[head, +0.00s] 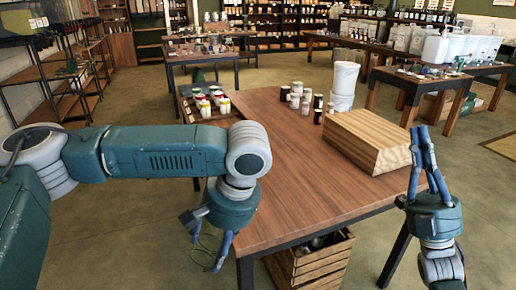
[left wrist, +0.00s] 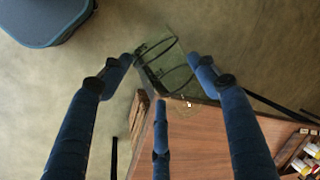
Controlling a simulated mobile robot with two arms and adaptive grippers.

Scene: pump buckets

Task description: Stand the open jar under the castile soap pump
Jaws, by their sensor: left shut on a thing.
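My left gripper (head: 207,238) hangs off the left edge of the near wooden table, fingers down. It is shut on a clear glass jar (left wrist: 168,68), seen between the fingers in the left wrist view with dark curved rim lines. In the head view the jar is only a faint outline below the fingers. White pump buckets (head: 436,48) stand on the far right table; their labels are too small to read, so I cannot tell which holds castile soap. My right gripper (head: 420,130) is raised empty at the near table's right, its fingers close together; its opening is unclear.
The near table (head: 270,150) bears a wooden block (head: 368,140), small dark and white jars (head: 305,98) and stacked white buckets (head: 344,82). A crate (head: 312,268) is underneath. Open floor (head: 440,105) lies between the near table and the right-hand tables.

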